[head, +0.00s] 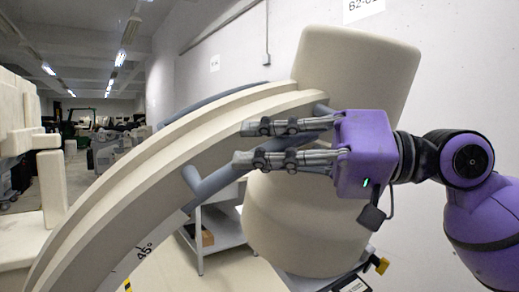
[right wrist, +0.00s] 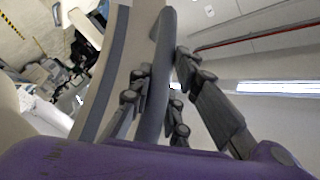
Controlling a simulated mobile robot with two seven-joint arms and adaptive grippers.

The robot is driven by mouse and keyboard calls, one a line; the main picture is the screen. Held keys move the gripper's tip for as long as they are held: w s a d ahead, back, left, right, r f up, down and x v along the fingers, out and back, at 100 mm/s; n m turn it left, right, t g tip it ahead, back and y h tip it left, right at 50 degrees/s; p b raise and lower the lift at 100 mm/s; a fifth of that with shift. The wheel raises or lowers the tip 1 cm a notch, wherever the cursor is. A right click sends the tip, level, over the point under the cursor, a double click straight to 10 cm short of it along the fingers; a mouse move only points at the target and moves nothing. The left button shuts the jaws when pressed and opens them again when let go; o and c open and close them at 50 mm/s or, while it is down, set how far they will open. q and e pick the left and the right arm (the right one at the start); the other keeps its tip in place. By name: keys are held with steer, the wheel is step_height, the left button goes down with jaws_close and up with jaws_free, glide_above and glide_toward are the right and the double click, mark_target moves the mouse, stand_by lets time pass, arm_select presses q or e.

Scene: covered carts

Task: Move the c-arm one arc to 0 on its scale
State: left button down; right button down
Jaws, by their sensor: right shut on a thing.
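The cream c-arm arc (head: 130,170) curves from the lower left up to the large cream housing (head: 358,70) in the head view. A grey handle bar (head: 215,179) is fixed to the side of the arc. My right gripper (head: 240,144) reaches in from the right and is shut on this handle. In the right wrist view its fingers (right wrist: 158,92) lie on both sides of the grey handle (right wrist: 165,40). My left gripper is not in view.
A rounded cream housing (head: 300,225) hangs below the arc. A grey shelf cart (head: 215,233) stands behind it. Cream blocky equipment (head: 50,185) is at the left, with a long cluttered room behind. A plain wall (head: 460,90) closes off the right.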

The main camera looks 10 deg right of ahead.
steer(key=shift+w+d+r+p, duration=0.1)
steer(key=shift+d+r+p, duration=0.2)
steer(key=shift+r, duration=0.2)
steer(key=shift+w+d, duration=0.1)
steer(key=shift+d, duration=0.15)
steer(key=c, duration=2)
jaws_free()
steer(key=shift+d, duration=0.1)
steer(key=o, duration=0.4)
steer(key=shift+d, duration=0.15)
steer(key=shift+c, duration=0.2)
steer(key=shift+a+f, duration=0.2)
steer(key=shift+s+d, duration=0.3)
steer(key=shift+d, duration=0.3)
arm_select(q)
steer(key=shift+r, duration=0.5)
arm_select(e)
steer(key=v, duration=1.1)
steer(key=shift+a+f, duration=0.1)
